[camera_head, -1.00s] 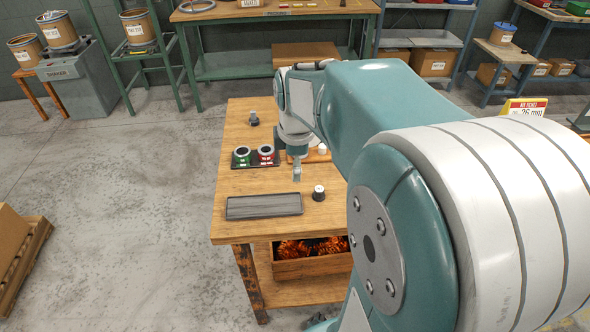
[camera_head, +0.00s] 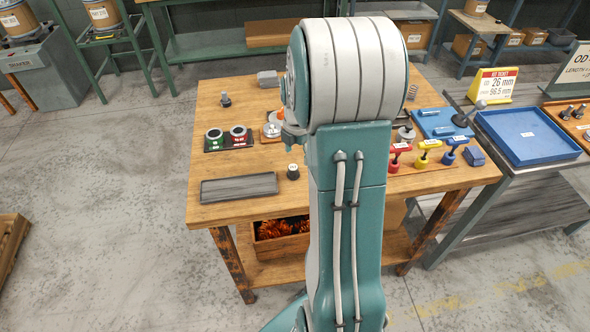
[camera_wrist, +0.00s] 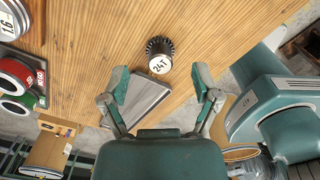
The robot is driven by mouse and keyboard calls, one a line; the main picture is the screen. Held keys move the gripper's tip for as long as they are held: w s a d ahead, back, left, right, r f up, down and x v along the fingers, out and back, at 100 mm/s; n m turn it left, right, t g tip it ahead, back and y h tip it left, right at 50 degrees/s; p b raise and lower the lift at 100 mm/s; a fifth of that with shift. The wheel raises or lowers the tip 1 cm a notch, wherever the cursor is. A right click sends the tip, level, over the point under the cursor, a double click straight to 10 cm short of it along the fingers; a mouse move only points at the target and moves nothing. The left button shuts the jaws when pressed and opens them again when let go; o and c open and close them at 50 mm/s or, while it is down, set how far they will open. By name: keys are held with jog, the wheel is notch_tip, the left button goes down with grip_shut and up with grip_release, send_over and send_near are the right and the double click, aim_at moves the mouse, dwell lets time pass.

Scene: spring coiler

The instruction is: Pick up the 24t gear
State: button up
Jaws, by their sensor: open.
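The 24t gear (camera_wrist: 159,56) is a small dark toothed gear with a white top marked 24T. It stands upright on the wooden table, and in the head view (camera_head: 293,172) it is just right of the grey tray. My gripper (camera_wrist: 160,77) is open and empty in the wrist view, its green fingers spread to either side. The gear appears between and beyond the fingertips, apart from both. In the head view my arm hides most of the gripper.
The grey tray (camera_head: 238,187) lies left of the gear. Red and green round pieces (camera_head: 226,139) sit behind it. Red, yellow and blue handled tools (camera_head: 427,152) stand right of my arm, with a blue tray (camera_head: 527,135) on the side table.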

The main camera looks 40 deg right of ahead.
aim_at(292, 167)
jog(key=a+f, duration=0.1)
jog(key=f, duration=0.1)
jog(key=a+f, duration=0.1)
jog(key=shift+f, duration=0.85)
jog(key=shift+d, duration=0.35)
jog(key=c, duration=1)
jog(key=shift+a, duration=0.25)
grip_shut()
